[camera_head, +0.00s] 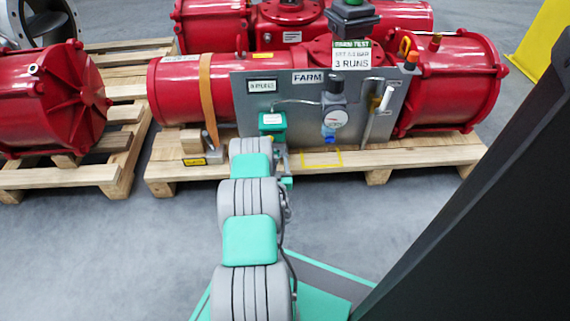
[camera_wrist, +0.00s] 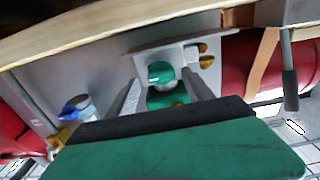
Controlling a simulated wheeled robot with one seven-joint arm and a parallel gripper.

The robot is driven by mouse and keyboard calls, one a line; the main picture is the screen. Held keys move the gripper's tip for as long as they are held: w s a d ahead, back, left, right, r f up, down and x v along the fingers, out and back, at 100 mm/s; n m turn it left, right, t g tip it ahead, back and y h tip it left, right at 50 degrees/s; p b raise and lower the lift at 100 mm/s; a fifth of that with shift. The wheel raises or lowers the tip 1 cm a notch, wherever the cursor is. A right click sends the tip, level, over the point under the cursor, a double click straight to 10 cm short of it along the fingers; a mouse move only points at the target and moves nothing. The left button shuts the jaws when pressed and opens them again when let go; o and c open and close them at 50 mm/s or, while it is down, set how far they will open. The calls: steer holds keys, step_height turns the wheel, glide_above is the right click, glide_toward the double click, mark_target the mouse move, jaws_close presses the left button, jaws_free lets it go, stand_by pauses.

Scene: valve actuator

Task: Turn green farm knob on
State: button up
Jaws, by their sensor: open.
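In the wrist view, a green knob (camera_wrist: 160,72) sits on a pale fitting on the grey panel. My gripper (camera_wrist: 160,80) is open, with one grey finger on either side of the knob. I cannot tell whether the fingers touch it. In the head view, the grey panel (camera_head: 300,90) bears a FARM label (camera_head: 308,77) and is fixed to the front of a red actuator (camera_head: 178,90). My arm reaches to the panel's lower left, and the green knob cannot be made out there.
A gauge (camera_head: 334,118) with a blue part (camera_head: 328,133) is right of my arm's end. A metal lever (camera_head: 378,112) stands farther right. The actuator rests on a wooden pallet (camera_head: 415,155). Another red actuator (camera_head: 50,100) stands left. The floor before the pallets is clear.

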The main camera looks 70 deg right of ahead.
steer(key=shift+w+a, duration=0.1)
steer(key=shift+w, duration=0.1)
steer(key=shift+c, duration=0.6)
jaws_close()
